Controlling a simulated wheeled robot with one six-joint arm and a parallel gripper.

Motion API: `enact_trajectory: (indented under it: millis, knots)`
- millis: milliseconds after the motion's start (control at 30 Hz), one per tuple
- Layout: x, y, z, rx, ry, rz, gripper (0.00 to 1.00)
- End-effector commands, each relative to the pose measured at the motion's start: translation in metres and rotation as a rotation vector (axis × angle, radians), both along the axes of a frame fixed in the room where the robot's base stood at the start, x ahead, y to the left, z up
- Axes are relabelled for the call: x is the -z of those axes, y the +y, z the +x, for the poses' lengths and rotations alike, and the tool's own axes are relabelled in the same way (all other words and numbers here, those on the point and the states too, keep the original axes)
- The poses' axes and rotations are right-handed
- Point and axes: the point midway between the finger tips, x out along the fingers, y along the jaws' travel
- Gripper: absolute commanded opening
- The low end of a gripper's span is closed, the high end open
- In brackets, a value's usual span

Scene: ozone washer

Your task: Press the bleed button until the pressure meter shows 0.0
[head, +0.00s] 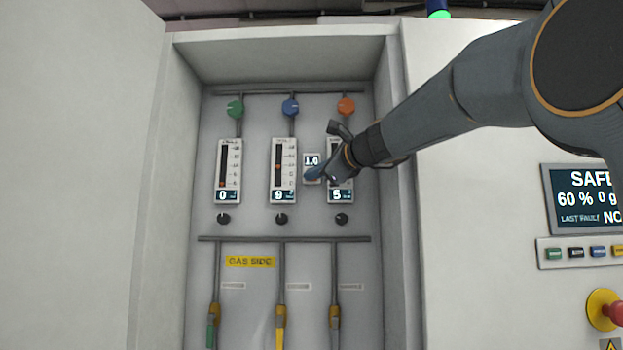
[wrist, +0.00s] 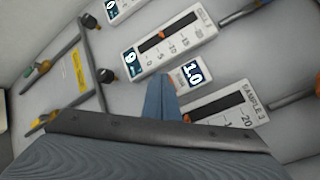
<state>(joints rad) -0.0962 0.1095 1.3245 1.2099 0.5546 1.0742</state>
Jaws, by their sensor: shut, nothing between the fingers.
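The small pressure meter (head: 311,160) reads 1.0 and sits between the middle and right flow meters on the cabinet's back panel. It also shows, turned on its side, in the wrist view (wrist: 193,72). My gripper (head: 309,176) is shut and empty, with its blue fingertips at the lower part of this meter. In the wrist view the fingertips (wrist: 160,80) lie beside the meter's small plate. I cannot make out the bleed button; the fingers may cover it. Whether the tips touch the panel cannot be told.
The left flow meter (head: 228,172) reads 0, the middle one (head: 283,172) 9, and the right one (head: 346,193) 5, partly behind my gripper. Colored knobs sit above, black knobs below. Cabinet walls (head: 392,240) stand close on both sides. A screen (head: 583,200) is at the right.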

Motion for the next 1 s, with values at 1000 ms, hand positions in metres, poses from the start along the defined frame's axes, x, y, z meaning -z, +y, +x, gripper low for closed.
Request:
enact_trajectory:
  millis: [1000]
  knots:
    - [0.0000,-0.0005,0.0094,0.000,0.000,0.000,0.00]
